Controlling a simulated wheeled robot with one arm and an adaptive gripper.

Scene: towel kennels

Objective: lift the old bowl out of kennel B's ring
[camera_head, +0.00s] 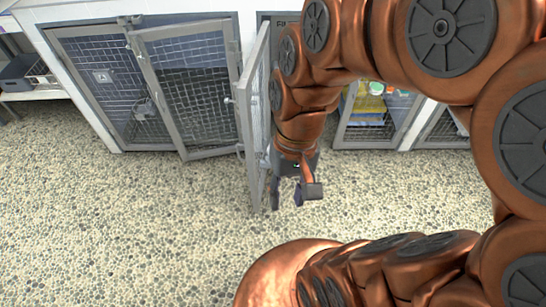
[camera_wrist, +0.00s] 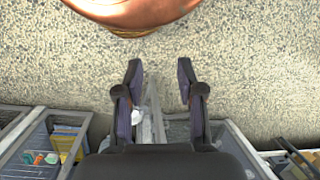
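My gripper (camera_head: 288,192) hangs over the pebbled floor, just right of an open mesh door (camera_head: 254,115). I cannot read which kennel is B.
A kennel (camera_head: 372,138) to the right holds yellow and blue items; a yellow box (camera_wrist: 68,141) also shows in the wrist view. A grey bin (camera_head: 18,70) sits on a shelf at far left. The speckled floor (camera_head: 130,220) in front is clear.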

